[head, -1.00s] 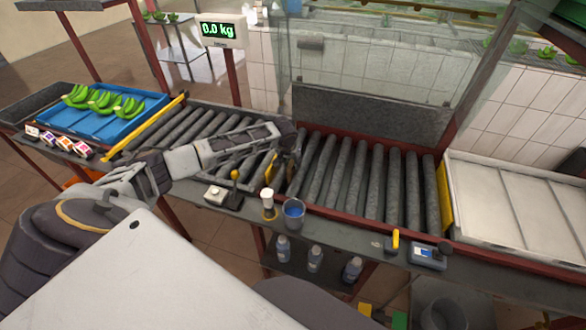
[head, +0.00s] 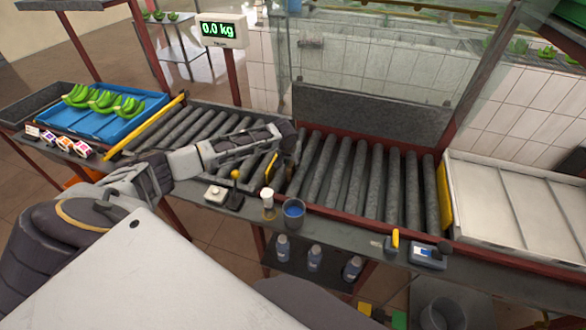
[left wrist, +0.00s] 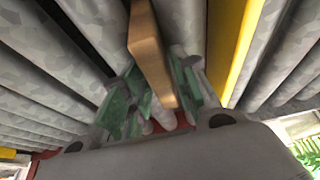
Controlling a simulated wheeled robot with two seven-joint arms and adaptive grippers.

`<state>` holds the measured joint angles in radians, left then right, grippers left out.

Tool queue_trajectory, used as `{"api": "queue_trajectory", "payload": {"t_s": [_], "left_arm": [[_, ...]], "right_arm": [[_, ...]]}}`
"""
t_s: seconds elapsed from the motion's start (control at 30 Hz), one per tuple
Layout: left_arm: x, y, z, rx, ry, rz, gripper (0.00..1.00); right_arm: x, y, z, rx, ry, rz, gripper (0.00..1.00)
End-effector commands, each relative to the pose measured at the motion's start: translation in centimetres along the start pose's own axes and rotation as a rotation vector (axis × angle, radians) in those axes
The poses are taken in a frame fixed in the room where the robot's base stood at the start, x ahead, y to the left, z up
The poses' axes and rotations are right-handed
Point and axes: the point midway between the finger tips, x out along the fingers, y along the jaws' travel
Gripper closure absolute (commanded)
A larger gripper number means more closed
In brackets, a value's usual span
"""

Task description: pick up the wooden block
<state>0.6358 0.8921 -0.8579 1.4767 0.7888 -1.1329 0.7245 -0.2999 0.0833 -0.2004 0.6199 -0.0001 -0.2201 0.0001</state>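The wooden block (left wrist: 150,50) is a tan, elongated piece in the left wrist view. It lies between the green-padded fingers of my left gripper (left wrist: 156,76), which close in on its two sides and look shut on it. The block sticks out past the fingertips, with grey rollers behind it. In the head view my left gripper (head: 289,150) is over the roller conveyor at the gap between its two sections. The block cannot be made out there. My right gripper is not in view.
The roller conveyor (head: 362,180) is bare right of the gripper. A joystick box (head: 224,196), a small white-capped bottle (head: 268,204) and a blue-filled cup (head: 293,212) stand at its front edge. A blue tray of bananas (head: 98,122) is at left, a pale tray (head: 520,205) at right.

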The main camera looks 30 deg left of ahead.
Motion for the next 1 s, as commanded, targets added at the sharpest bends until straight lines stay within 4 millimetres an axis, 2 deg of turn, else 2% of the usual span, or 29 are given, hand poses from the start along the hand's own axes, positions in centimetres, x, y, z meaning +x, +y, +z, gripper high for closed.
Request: {"api": "queue_trajectory", "payload": {"t_s": [0.2, 0.43, 1.0], "left_arm": [[0.10, 0.00, 0.06, 0.000, 0.000, 0.000, 0.71], [0.14, -0.01, 0.08, 0.000, 0.000, 0.000, 0.99], [-0.23, 0.00, -0.15, 0.000, 0.001, 0.000, 1.00]], "right_arm": [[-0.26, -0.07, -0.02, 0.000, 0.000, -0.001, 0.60], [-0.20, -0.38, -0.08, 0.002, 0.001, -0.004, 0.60], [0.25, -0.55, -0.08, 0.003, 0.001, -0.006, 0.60]]}}
